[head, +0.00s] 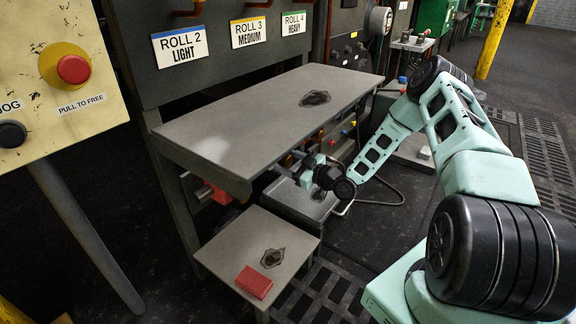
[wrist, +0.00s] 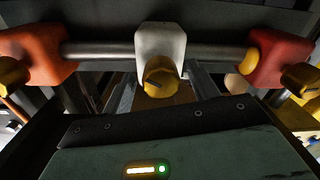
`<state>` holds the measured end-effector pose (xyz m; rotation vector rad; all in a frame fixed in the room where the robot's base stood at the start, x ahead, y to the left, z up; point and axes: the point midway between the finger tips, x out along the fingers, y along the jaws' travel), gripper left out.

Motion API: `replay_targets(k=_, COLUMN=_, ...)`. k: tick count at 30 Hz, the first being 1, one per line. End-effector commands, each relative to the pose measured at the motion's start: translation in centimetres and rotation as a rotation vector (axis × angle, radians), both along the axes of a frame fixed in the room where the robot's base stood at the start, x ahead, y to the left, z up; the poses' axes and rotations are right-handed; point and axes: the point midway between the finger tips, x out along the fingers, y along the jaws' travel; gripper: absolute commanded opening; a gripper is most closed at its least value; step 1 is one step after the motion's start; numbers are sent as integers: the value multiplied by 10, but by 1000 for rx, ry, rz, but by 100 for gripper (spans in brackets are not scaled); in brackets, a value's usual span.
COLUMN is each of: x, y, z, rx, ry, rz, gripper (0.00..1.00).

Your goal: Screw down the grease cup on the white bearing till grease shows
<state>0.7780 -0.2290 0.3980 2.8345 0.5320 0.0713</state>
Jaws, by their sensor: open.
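In the wrist view the white bearing (wrist: 160,42) hangs on a horizontal steel shaft, in the middle. Its yellow grease cup (wrist: 160,76) faces my camera, with a dark slot-like mark on it. I can make out no grease there. My gripper (wrist: 162,88) is open, its grey fingers reaching up on either side of the cup, apart from it. Whether the cup is between the fingertips in depth I cannot tell. In the head view my gripper (head: 304,170) is under the front edge of the grey table; the white bearing is hidden there.
Orange-red bearings with yellow cups flank the white one, at left (wrist: 38,52) and right (wrist: 280,62). The grey tabletop (head: 260,110) overhangs my gripper. A low stand (head: 225,245) with a red block (head: 254,282) is below. A control box (head: 60,80) stands at left.

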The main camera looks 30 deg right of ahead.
Motion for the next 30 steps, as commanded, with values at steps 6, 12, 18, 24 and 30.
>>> replay_targets(k=6, x=4, y=1, z=0, rx=1, ry=1, rz=0, gripper=59)
replay_targets(k=12, x=3, y=1, z=0, rx=0, ry=1, rz=0, gripper=40)
replay_targets(k=18, x=3, y=1, z=0, rx=1, ry=1, rz=0, gripper=15)
replay_targets(k=24, x=3, y=1, z=1, rx=22, ry=9, rz=0, gripper=15)
replay_targets(k=30, x=3, y=2, z=1, rx=110, ry=40, rz=1, gripper=15)
